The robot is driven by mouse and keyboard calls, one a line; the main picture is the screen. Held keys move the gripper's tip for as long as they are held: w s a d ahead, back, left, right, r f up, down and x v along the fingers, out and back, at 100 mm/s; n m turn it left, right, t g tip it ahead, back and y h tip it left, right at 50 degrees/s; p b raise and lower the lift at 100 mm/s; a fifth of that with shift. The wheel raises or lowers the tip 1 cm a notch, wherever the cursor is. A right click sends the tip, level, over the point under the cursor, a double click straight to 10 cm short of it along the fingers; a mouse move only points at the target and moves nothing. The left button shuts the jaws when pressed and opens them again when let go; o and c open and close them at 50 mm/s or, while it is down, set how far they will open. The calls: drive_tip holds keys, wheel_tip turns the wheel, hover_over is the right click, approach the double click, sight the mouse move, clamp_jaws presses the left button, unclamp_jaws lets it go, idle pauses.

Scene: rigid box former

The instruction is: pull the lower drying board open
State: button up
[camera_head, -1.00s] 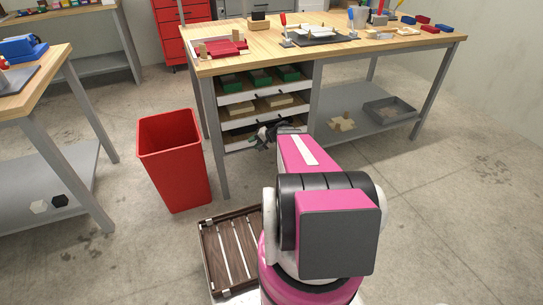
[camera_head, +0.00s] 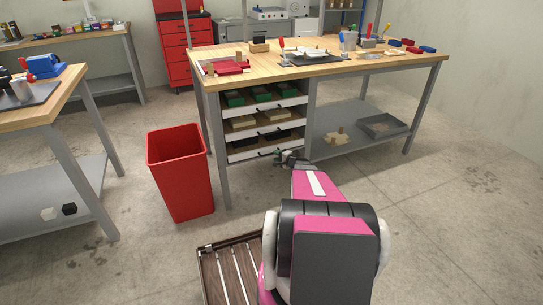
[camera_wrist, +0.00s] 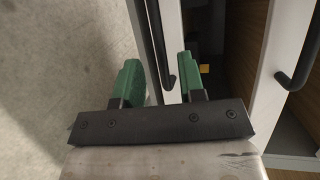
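The lower drying board (camera_head: 244,155) is the lowest of three white-fronted boards under the workbench, with dark contents. Its front also shows in the wrist view (camera_wrist: 172,30), with a dark bar handle (camera_wrist: 155,45) along it. My gripper (camera_head: 290,158) is low at the right part of this board's front. In the wrist view my gripper (camera_wrist: 160,83) is open, and its two green fingers stand on either side of the handle's end. A gap shows between the left finger and the handle; contact with the right finger cannot be told.
The middle board's front (camera_wrist: 247,75) and its handle (camera_wrist: 296,70) lie right of my fingers. A red bin (camera_head: 182,175) stands left of the workbench (camera_head: 330,68). A grey tray (camera_head: 383,126) is on the lower shelf. The floor at right is clear.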

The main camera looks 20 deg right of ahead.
sight(271, 154)
drive_tip(key=shift+x, duration=2.35)
clamp_jaws()
